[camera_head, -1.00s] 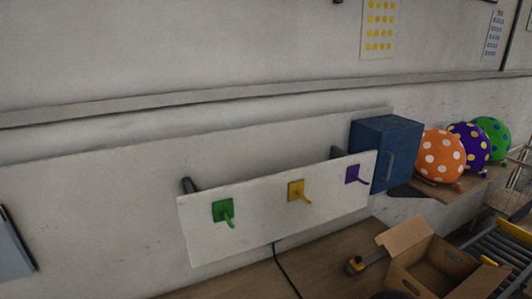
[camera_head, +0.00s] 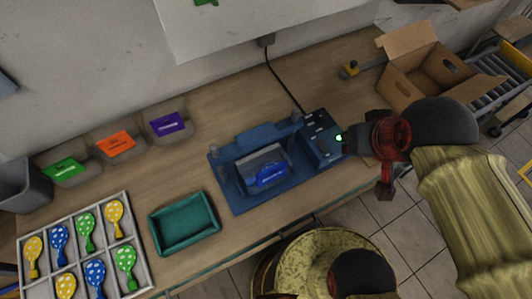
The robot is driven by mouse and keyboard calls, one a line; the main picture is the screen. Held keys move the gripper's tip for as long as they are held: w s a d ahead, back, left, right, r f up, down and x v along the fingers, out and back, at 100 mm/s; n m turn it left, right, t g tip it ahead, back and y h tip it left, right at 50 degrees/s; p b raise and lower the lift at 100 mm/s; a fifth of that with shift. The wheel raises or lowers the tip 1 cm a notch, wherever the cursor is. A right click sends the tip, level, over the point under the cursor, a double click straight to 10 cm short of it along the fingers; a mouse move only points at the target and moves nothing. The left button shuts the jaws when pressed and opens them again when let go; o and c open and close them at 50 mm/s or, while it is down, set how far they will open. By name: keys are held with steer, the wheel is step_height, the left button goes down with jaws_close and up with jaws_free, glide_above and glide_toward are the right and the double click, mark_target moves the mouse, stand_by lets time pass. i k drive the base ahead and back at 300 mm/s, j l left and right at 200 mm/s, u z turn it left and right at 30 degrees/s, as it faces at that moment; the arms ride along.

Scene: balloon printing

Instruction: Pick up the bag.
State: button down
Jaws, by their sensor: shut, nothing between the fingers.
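I cannot make out a clear bag in the head view. Three pale pouch-like or bin-like items with coloured fronts stand at the back left of the table: green (camera_head: 66,170), orange (camera_head: 117,145) and purple (camera_head: 167,123). I cannot tell whether any of them is a bag. My gripper (camera_head: 350,144) is at the right side of the blue machine (camera_head: 265,167), beside its control box (camera_head: 322,138) with a lit green button. The fingers are small and partly hidden. They are shut with nothing seen in them, well to the right of the three items.
A tray (camera_head: 139,234) of several balloons and an empty-looking teal tray (camera_head: 184,223) lie at the front left. A grey bin (camera_head: 22,186) stands at the far left. An open cardboard box (camera_head: 423,72) is at the back right, near rollers. Wooden table (camera_head: 215,95) is bare behind the machine.

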mark_target(268, 167)
steer(key=u, duration=2.2)
steer(key=z, duration=1.35)
steer(key=k+j, duration=0.1)
steer(key=j, duration=0.55)
steer(key=k+z, duration=0.05)
